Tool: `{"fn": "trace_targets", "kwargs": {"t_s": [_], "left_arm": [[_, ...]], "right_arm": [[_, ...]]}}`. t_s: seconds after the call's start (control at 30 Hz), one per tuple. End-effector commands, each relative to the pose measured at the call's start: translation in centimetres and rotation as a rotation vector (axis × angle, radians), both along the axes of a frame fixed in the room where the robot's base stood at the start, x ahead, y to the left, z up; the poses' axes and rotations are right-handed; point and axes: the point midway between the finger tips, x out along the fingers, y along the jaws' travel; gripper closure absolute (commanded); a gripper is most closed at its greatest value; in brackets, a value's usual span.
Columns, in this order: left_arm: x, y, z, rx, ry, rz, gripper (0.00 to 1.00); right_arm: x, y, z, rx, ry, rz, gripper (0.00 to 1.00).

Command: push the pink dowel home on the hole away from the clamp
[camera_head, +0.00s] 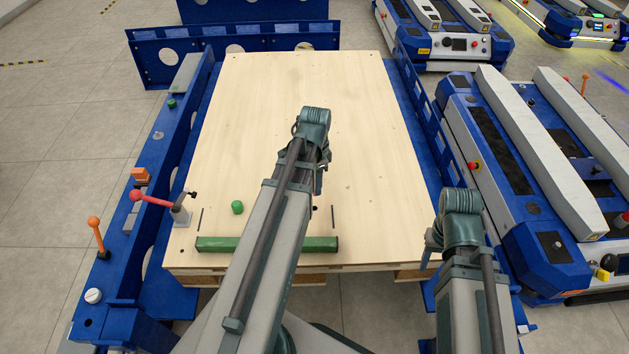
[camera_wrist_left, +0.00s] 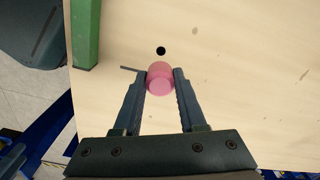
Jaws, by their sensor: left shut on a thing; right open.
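My left gripper (camera_wrist_left: 160,82) is shut on the pink dowel (camera_wrist_left: 159,85) in the left wrist view. A dark open hole (camera_wrist_left: 161,51) in the pale wooden board shows just beyond the dowel; the dowel appears beside it, not in it. The hole also shows in the head view (camera_head: 315,208). There my left arm hides the dowel and most of the left gripper. The clamp (camera_head: 181,213), with a red handle, stands at the board's left edge. A green dowel (camera_head: 237,207) stands upright nearer the clamp. My right gripper (camera_head: 433,243) is open beside the board's right edge.
A green bar (camera_head: 222,244) lies along the board's near edge and shows in the left wrist view (camera_wrist_left: 86,40). The wooden board (camera_head: 270,95) sits in a blue frame (camera_head: 205,85). Blue and white carts (camera_head: 500,130) stand to the right. The board's far half is clear.

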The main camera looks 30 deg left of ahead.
Motion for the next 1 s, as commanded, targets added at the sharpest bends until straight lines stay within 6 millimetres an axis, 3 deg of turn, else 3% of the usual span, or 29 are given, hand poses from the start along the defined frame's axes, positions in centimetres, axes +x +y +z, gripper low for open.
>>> {"fn": "trace_targets", "kwargs": {"t_s": [0.57,1.0], "left_arm": [[0.0,0.2,-0.5,0.0,0.0,0.01,1.0],[0.0,0.2,-4.1,0.0,0.0,0.009,1.0]], "right_arm": [[0.0,0.0,-0.5,-0.001,0.0,0.0,0.5],[0.1,-0.1,-4.1,-0.006,-0.002,0.002,0.5]]}}
